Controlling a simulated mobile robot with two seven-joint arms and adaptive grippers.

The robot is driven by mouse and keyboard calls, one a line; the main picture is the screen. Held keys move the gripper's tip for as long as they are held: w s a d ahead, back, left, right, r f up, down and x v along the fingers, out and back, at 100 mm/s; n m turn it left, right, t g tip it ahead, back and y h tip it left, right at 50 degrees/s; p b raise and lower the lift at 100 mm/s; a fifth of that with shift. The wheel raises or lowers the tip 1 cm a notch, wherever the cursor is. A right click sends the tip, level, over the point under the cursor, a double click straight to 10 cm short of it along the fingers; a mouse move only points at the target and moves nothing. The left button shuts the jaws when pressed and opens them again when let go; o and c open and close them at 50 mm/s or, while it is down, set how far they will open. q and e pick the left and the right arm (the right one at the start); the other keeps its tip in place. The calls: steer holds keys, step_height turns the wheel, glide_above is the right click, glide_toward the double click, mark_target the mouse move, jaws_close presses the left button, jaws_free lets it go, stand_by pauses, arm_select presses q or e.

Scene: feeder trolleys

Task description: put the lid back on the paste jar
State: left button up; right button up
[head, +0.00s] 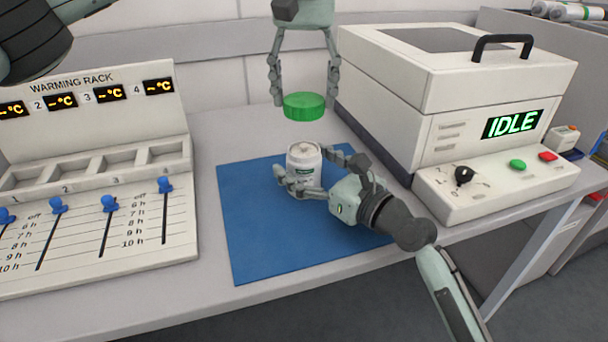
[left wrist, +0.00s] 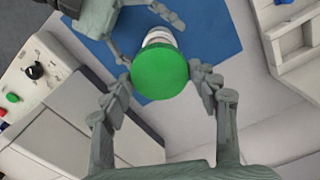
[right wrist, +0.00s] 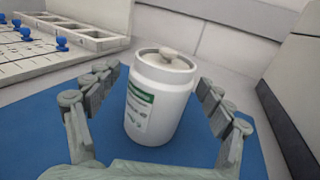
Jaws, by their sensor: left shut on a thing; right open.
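The white paste jar (head: 304,165) stands upright and uncovered on the blue mat (head: 250,245), with pale paste showing at its mouth. It also shows in the right wrist view (right wrist: 157,100), with a green-and-white label. My right gripper (head: 308,172) is open, with its fingers on either side of the jar. My left gripper (head: 304,100) points down and is shut on the green lid (head: 304,106), which it holds level above and slightly behind the jar. In the left wrist view the lid (left wrist: 160,72) hides much of the jar (left wrist: 158,36).
The warming rack (head: 95,170) with blue sliders stands left of the mat. A white machine (head: 440,100) reading IDLE stands to the right, close to the mat and the left gripper. A wall rises behind. The front and left of the mat are clear.

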steer(key=c, duration=1.8)
arm_select(q)
glide_above(304, 145)
steer(key=shift+w+f, duration=0.1)
steer(key=shift+f, duration=2.4)
steer(key=shift+f, duration=0.9)
steer(key=shift+f, duration=0.55)
arm_select(e)
jaws_close()
